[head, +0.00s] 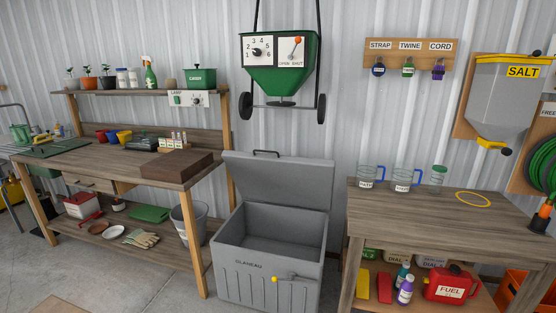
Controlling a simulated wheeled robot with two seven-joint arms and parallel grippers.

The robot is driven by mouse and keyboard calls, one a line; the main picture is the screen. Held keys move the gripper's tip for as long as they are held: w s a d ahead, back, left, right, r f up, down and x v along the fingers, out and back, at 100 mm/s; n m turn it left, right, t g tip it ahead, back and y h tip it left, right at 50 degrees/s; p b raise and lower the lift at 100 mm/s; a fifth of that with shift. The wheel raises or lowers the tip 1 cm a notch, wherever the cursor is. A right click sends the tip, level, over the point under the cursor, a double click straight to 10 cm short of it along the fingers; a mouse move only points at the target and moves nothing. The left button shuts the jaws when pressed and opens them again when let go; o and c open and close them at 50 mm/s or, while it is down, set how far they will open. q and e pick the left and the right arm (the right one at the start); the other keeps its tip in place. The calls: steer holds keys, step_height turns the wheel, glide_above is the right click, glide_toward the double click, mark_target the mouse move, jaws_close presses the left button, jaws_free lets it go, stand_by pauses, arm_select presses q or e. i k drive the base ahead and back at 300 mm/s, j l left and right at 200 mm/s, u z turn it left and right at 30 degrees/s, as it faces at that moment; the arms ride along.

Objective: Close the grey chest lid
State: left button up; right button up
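The grey chest (268,268) stands on the floor between two wooden benches. Its lid (280,180) is raised and leans back toward the wall, with a dark handle (266,153) at its top edge. The inside of the chest (285,228) shows and looks empty. A yellow-knobbed lever (276,279) sits on the front, beside dark lettering at the upper left of the front face. Neither of my grippers shows in the head view.
The left bench (110,165) and the right bench (440,212) flank the chest closely. A green hopper (281,62) on wheels hangs above and behind the lid. A grey bucket (189,222) stands left of the chest. Concrete floor (130,280) is open at the front left.

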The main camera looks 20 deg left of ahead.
mark_target(305, 182)
steer(key=i+j, duration=0.15)
steer(key=i, duration=0.35)
steer(key=i+j, duration=0.15)
steer(key=i, duration=0.35)
steer(key=i+j+u, duration=0.1)
steer(key=i, duration=0.4)
